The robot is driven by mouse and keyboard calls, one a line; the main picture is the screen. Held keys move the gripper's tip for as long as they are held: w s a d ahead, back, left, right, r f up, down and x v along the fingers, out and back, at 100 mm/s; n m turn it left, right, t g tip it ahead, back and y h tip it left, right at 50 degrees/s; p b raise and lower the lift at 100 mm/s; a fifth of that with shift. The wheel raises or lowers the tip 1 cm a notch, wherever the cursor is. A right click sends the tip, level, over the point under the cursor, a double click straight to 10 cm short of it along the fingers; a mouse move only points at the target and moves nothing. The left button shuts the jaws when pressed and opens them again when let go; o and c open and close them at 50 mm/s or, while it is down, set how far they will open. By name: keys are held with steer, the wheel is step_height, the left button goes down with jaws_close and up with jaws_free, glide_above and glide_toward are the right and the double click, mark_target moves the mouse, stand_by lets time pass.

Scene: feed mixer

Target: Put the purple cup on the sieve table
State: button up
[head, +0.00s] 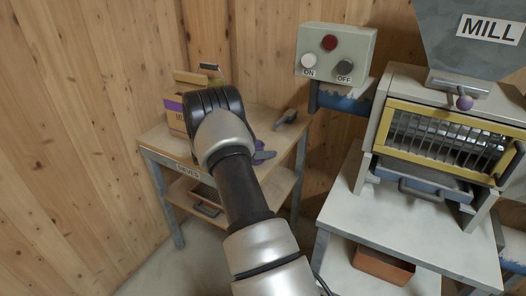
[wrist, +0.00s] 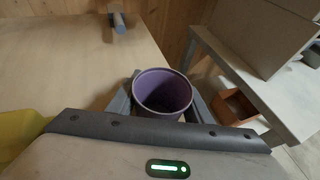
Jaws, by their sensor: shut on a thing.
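The purple cup (wrist: 163,92) sits between the two fingers of my gripper (wrist: 160,100) in the wrist view. It looks upright, its open mouth faces the camera, and it appears empty. The gripper is shut on it. In the head view my arm hides most of the cup and gripper; only a small purple-grey part shows beside the arm. The sieve table (head: 151,142) is the wooden-topped one labelled SIEVES, at left. The cup is at or over its right-hand part near the edge; I cannot tell whether it touches the top.
A cardboard box (head: 177,113) stands at the table's back left, and a dark hand tool (head: 288,116) lies at its back right. A tray (head: 206,206) is on the lower shelf. The mill table (head: 405,226) stands to the right, with an orange bin (head: 383,265) below.

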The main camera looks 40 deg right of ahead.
steer(key=shift+f, duration=0.15)
steer(key=o, duration=1.2)
